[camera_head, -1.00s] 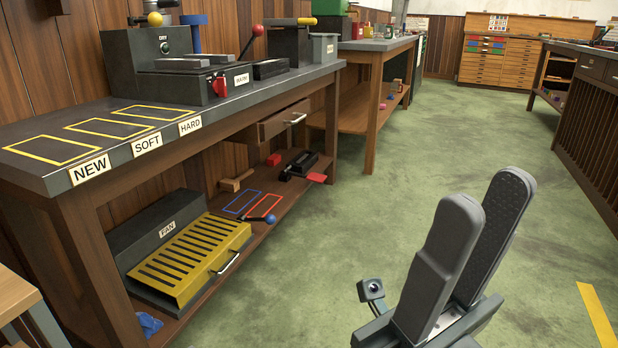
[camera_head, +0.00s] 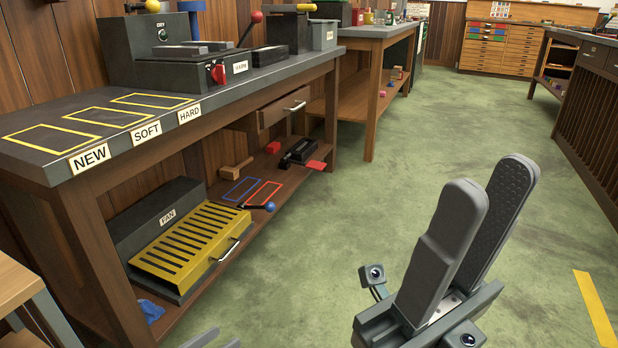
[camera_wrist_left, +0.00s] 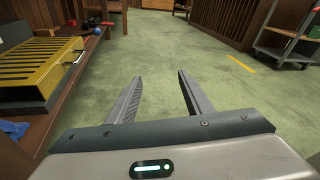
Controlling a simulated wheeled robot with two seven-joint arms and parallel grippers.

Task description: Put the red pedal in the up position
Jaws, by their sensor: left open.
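The red pedal (camera_head: 317,166) sticks out from the front of a small black unit (camera_head: 298,151) on the bench's lower shelf. It looks low, near shelf level, but its exact tilt is too small to tell. In the left wrist view the pedal (camera_wrist_left: 107,23) is a tiny red patch at the upper left. My left gripper (camera_head: 212,340) barely shows at the bottom edge of the head view. In the left wrist view it (camera_wrist_left: 158,74) is open and empty over green floor, far from the pedal. My right gripper (camera_head: 492,172) is open and empty, pointing up.
The lower shelf (camera_head: 215,270) also holds a yellow slotted fan unit (camera_head: 190,240), a blue-knobbed lever (camera_head: 269,206), a wooden block (camera_head: 236,168) and a red block (camera_head: 273,147). A drawer (camera_head: 284,112) hangs partly open above. The green floor (camera_head: 330,270) ahead is clear.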

